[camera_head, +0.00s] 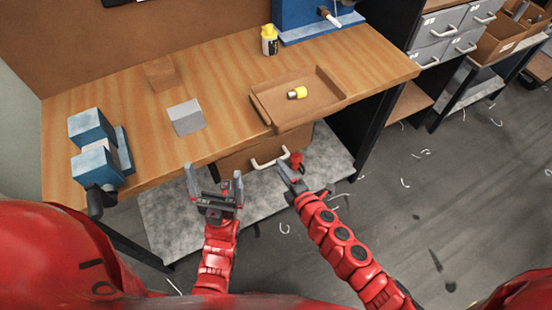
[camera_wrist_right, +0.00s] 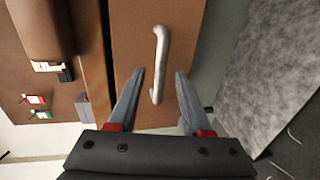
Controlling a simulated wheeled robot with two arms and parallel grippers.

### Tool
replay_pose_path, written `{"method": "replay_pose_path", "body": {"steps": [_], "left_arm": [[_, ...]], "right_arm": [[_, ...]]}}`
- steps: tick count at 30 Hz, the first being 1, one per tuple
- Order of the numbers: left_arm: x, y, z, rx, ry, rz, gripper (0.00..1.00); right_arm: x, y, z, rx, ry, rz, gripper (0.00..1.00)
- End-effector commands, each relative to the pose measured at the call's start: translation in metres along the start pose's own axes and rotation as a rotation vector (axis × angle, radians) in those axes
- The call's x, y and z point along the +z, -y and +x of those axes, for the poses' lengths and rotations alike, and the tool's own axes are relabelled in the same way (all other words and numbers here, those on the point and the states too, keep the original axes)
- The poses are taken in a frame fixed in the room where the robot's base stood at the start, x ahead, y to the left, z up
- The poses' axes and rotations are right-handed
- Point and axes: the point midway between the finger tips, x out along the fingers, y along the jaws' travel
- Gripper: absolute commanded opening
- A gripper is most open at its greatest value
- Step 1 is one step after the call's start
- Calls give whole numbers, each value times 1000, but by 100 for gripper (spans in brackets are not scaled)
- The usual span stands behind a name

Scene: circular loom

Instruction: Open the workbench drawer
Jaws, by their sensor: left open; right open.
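The workbench drawer (camera_head: 236,158) hangs under the wooden bench top, its brown front facing me, and looks closed. Its pale curved handle (camera_head: 269,164) shows on the front. My right gripper (camera_head: 290,165) is in front of the drawer near the handle's right end. In the right wrist view the drawer front (camera_wrist_right: 135,30) fills the middle, and the handle (camera_wrist_right: 159,62) lies between and beyond the open fingers (camera_wrist_right: 160,90); I cannot tell whether they touch it. My left gripper (camera_head: 215,180) is open and empty, left of the drawer in front of the bench edge.
On the bench top (camera_head: 215,90) are a blue vise (camera_head: 95,140), a grey block (camera_head: 186,117), a wooden block (camera_head: 161,74), a yellow-capped bottle (camera_head: 269,40) and a wooden tray (camera_head: 333,93) holding a yellow item (camera_head: 297,93). A grey lower shelf (camera_head: 175,225) lies below. Floor at right is mostly open.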

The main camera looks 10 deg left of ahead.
Motion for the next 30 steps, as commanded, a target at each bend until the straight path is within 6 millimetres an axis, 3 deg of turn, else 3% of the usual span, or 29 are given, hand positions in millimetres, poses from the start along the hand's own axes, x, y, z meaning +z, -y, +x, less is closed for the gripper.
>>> {"method": "replay_pose_path", "body": {"steps": [3, 9, 21, 30], "left_arm": [[-1, 0, 4, 0, 0, 0, 100], [-1, 0, 5, 0, 0, 0, 100], [-1, 0, 5, 0, 0, 0, 100], [-1, 0, 5, 0, 0, 0, 100]], "right_arm": [[0, -2, 22, 0, 3, 2, 49], [1, -1, 42, 1, 2, 2, 49], [1, 2, 48, -3, 2, 1, 49], [1, 2, 48, -3, 2, 1, 0]]}}
